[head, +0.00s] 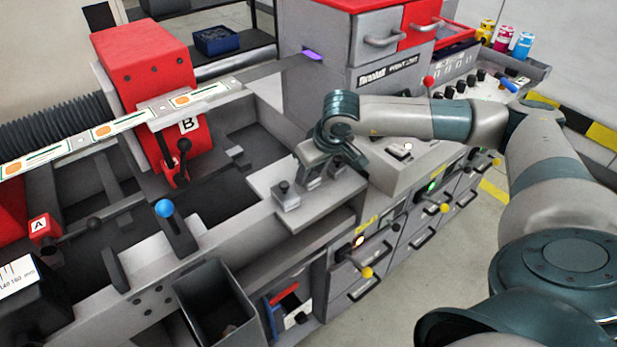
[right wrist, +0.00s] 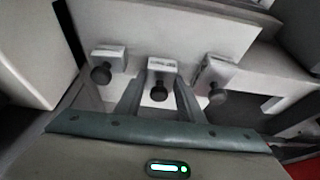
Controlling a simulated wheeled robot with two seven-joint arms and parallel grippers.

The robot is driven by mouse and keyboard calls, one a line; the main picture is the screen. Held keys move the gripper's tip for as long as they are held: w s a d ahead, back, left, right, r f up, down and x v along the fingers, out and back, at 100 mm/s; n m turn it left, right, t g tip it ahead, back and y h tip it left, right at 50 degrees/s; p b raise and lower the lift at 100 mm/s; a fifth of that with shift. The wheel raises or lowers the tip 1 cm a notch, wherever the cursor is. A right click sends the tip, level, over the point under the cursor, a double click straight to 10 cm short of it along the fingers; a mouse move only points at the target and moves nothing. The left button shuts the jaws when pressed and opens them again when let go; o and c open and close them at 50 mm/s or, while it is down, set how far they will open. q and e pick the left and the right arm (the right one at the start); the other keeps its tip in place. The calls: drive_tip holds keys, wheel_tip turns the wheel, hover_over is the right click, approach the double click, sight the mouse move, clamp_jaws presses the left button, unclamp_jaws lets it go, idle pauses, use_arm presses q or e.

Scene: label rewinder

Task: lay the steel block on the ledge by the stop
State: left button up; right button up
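Three small steel blocks with black knobs stand in a row on a pale grey ledge (head: 325,205). In the right wrist view they are the left block (right wrist: 107,54), the middle block (right wrist: 162,66) and the right block (right wrist: 217,73). In the head view one block (head: 287,199) shows clearly, left of my right gripper (head: 313,172). The fingers of my right gripper (right wrist: 161,92) point at the middle block, one on each side of it. I cannot tell whether they touch it. Which part is the stop is unclear. My left gripper is not in view.
A blue-knobbed lever (head: 170,215) and an open dark bin (head: 215,300) are left of the blocks. A red housing marked B (head: 150,65) and a label strip (head: 105,130) lie beyond. A control panel (head: 445,110) stands right, near my forearm.

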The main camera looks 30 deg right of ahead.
drive_tip(key=c, duration=0.3)
drive_tip(key=shift+w+r+b, duration=0.1)
drive_tip(key=shift+r+b, duration=0.2)
drive_tip(key=shift+r, duration=0.2)
wheel_tip(320, 180, up, 8)
drive_tip(key=b, duration=0.3)
drive_tip(key=shift+r, duration=0.55)
